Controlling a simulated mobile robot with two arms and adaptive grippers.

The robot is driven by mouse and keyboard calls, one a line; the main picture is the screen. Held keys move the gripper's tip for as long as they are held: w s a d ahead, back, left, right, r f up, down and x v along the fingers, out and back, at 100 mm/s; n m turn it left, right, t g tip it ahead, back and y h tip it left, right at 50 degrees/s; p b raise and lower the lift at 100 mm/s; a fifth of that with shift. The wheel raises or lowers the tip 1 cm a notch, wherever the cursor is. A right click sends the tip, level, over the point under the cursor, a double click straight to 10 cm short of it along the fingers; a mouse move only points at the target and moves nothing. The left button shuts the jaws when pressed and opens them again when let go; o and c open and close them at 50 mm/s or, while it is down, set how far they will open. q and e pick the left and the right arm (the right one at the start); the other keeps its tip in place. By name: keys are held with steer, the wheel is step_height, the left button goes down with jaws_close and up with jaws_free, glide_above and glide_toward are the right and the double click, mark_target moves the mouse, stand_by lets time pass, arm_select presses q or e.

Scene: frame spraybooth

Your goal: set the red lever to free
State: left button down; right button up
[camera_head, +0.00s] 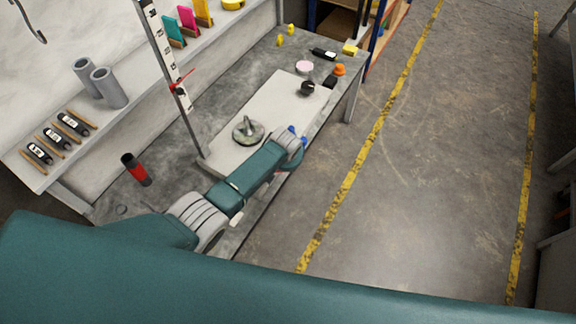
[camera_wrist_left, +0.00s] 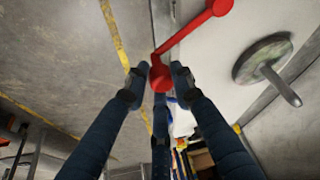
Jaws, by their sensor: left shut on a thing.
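The red lever (camera_wrist_left: 190,42) shows in the left wrist view as a thin red bar with a round knob at each end. Its near knob (camera_wrist_left: 160,74) sits between the fingertips of my left gripper (camera_wrist_left: 157,80), which is shut on it. The bar slants up to the right from there to the other knob. In the head view, my left gripper (camera_head: 297,137) is at the front edge of the white plate (camera_head: 226,152), and its arm hides the lever. My right gripper is not in view.
A metal disc with a post (camera_head: 248,131) stands on the plate. An upright scale (camera_head: 172,75) with a red pointer rises behind it. A red and black cylinder (camera_head: 135,169) and two grey tubes (camera_head: 109,88) are at left. The floor (camera_head: 440,170) at right is clear.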

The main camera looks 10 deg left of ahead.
arm_select(q)
steer(key=shift+w+a+r, duration=0.15)
steer(key=shift+w, duration=0.1)
steer(key=c, duration=1.5)
jaws_free()
steer(key=shift+s, duration=0.1)
steer(key=v, duration=1.1)
steer(key=shift+s+r, duration=0.25)
steer(key=shift+r, duration=0.1)
steer(key=shift+f, duration=0.1)
